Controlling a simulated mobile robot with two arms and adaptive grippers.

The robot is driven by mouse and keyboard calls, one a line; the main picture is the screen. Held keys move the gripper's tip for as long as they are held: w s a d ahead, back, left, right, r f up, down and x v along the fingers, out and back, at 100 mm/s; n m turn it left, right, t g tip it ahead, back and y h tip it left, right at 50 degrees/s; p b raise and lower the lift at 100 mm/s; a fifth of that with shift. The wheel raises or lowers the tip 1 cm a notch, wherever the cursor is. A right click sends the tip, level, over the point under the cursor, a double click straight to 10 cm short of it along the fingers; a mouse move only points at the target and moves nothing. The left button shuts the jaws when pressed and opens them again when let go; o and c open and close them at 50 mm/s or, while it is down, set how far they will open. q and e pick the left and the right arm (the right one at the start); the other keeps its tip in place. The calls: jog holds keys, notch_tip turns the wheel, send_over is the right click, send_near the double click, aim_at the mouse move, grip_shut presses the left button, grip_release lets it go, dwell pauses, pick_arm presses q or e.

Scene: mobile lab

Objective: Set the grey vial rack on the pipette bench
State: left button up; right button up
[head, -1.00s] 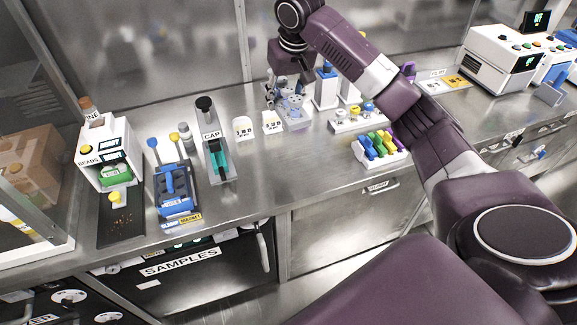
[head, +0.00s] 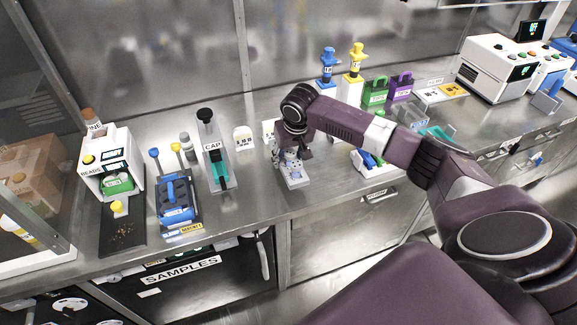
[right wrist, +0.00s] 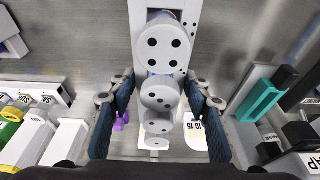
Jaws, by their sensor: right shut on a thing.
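The grey vial rack (head: 294,183) is in my right gripper (head: 291,153), over the front part of the steel pipette bench (head: 325,190) in the head view. Whether its base touches the bench, I cannot tell. In the right wrist view the rack (right wrist: 196,12) lies between the two fingers of the right gripper (right wrist: 160,108), with round grey dotted caps in a row along it. The fingers close on it from both sides. The gripper hides much of the rack in the head view. My left gripper is not in view.
The CAP device (head: 215,160) and a blue magnet rack (head: 177,197) stand to the left. White numbered pad (head: 243,138) is behind. Blue (head: 327,66) and yellow (head: 354,62) pipettes stand further back. A colored tube rack (head: 367,160) is close on the right, partly behind my arm.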

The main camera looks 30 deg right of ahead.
aim_at(292, 155)
jog(key=shift+f, duration=2.1)
jog(key=shift+f, duration=0.15)
jog(key=o, duration=1.4)
jog(key=shift+o, duration=0.2)
jog(key=v, duration=1.2)
